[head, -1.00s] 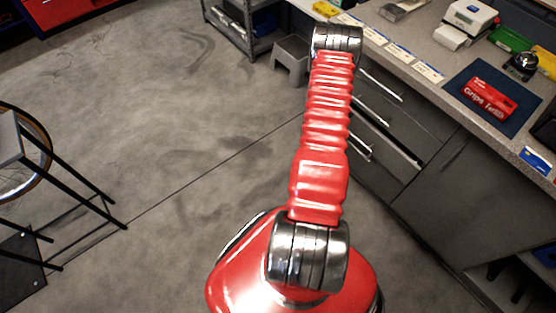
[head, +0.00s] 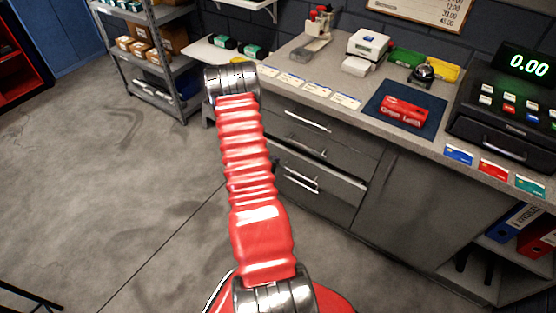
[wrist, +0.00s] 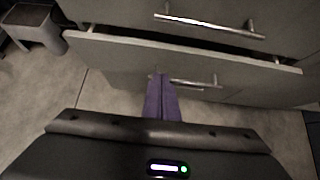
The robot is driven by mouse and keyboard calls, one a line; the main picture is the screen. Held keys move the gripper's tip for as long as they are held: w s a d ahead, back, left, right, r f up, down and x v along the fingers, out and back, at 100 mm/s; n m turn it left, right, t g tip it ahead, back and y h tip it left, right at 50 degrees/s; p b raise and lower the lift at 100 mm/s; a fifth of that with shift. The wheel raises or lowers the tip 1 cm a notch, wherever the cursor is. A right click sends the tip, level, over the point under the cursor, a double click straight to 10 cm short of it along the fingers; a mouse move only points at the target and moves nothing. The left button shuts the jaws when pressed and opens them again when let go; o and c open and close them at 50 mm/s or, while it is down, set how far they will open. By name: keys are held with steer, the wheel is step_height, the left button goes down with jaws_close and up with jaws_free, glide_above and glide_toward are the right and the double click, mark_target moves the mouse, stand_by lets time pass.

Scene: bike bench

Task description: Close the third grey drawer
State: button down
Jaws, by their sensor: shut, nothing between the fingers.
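The third grey drawer (head: 335,189) is the lowest in the grey cabinet under the counter. It stands partly pulled out, with a dark gap behind its top edge. In the wrist view the drawer's front (wrist: 120,50) crosses the picture, its bar handle (wrist: 196,83) below the top edge. The drawer above it, with its own handle (wrist: 210,25), looks closed. My gripper (wrist: 157,76) has its purple fingers together and empty, just left of the third drawer's handle in the picture. I cannot tell whether the fingertips touch the drawer. In the head view my arm hides the gripper.
A grey step stool (wrist: 35,25) stands left of the drawers. A metal shelf (head: 160,60) stands further left. A plain grey cabinet door (head: 400,205) is right of the drawers. The counter above holds a cash register (head: 510,115).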

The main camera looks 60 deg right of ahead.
steer(key=shift+v, duration=2.15)
